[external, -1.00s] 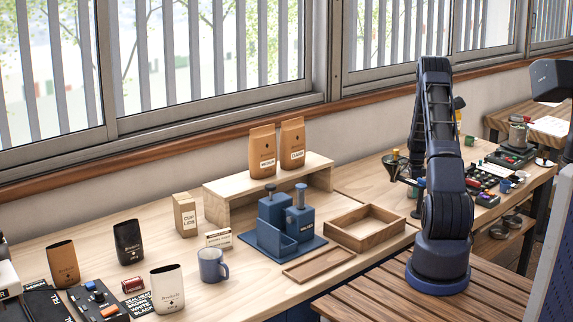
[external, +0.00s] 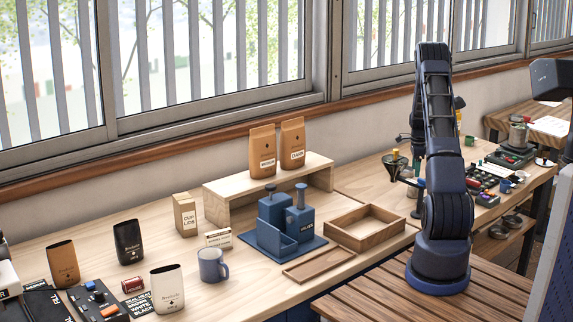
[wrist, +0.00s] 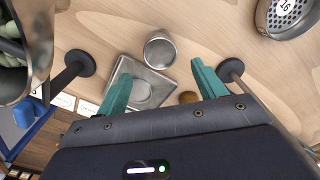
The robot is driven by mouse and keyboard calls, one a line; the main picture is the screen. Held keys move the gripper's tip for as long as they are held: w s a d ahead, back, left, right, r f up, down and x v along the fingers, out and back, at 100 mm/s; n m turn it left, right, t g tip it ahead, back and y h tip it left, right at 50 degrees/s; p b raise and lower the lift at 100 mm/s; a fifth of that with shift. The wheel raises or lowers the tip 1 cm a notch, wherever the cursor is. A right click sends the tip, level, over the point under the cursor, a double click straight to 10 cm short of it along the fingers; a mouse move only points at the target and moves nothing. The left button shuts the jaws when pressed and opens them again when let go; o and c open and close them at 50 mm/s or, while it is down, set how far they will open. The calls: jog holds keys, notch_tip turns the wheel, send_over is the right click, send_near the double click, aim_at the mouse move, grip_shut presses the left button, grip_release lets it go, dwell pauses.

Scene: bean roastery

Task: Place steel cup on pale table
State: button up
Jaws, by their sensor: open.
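In the wrist view a round steel cup (wrist: 160,50), seen from above, stands on a pale wooden surface (wrist: 125,25). It is close to the corner of a square metal plate or tray (wrist: 148,88). My gripper (wrist: 161,63) is open, its two teal fingers on either side of the cup's line and apart from it. The height of the fingers above the cup cannot be told. In the external view my arm covers the gripper, and I cannot make out the cup there.
A perforated steel pan (wrist: 288,16) lies at the wrist view's top right. Dark round feet (wrist: 78,64) flank the fingers, and a small brown round thing (wrist: 189,97) is near the right finger. In the external view an open wooden tray (external: 365,228) and blue tamper station (external: 285,225) stand left of my arm.

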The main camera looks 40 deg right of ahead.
jog(key=shift+r, duration=1.2)
